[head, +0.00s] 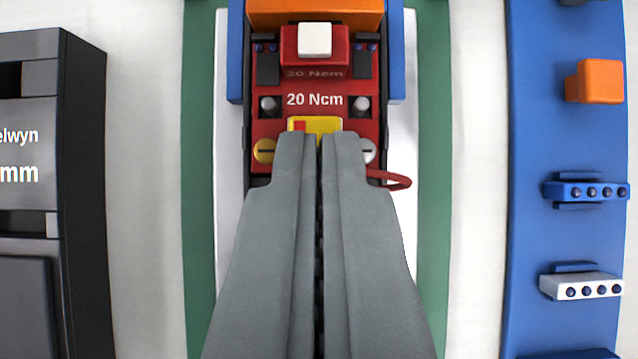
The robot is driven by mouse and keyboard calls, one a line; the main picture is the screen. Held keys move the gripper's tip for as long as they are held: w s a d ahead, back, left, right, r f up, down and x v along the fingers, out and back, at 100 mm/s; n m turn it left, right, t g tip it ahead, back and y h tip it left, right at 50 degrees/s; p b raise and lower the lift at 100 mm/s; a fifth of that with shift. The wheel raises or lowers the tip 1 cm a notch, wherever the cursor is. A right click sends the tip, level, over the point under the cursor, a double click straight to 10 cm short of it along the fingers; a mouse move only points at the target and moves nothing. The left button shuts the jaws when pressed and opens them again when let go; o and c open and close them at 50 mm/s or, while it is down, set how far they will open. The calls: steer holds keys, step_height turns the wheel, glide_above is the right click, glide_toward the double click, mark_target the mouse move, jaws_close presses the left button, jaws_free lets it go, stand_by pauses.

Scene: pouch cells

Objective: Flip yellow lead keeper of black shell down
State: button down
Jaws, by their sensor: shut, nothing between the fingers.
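The yellow lead keeper (321,123) shows as a small yellow piece with a red patch at its left, low on the red face marked "20 Ncm" (315,113). The black shell (248,140) shows as a dark edge around that red face. My gripper (320,137) is shut and empty. Its fingertips lie over the lower part of the keeper in the picture and hide it. I cannot tell whether they touch it, or whether the keeper is up or down. A red lead (395,181) loops out at the right of the fingers.
Blue brackets (236,60) and an orange block (315,12) frame the unit's upper end. A yellow slotted screw (263,151) and a silver one (369,151) flank my fingertips. A black device (85,120) stands left; a blue rack (530,120) with connectors stands right.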

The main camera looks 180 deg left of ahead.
steer(key=shift+s+f+t, duration=0.15)
steer(key=shift+s+t, duration=0.25)
steer(key=shift+t, duration=0.35)
steer(key=shift+s+f+t, duration=0.1)
steer(key=shift+s+t, duration=0.25)
steer(key=shift+t, duration=0.4)
steer(key=shift+s+f, duration=0.1)
steer(key=shift+s, duration=0.15)
steer(key=shift+s+f, duration=0.2)
steer(key=shift+s, duration=0.1)
steer(key=shift+s+f, duration=0.45)
steer(key=shift+f, duration=0.05)
steer(key=shift+s, duration=0.8)
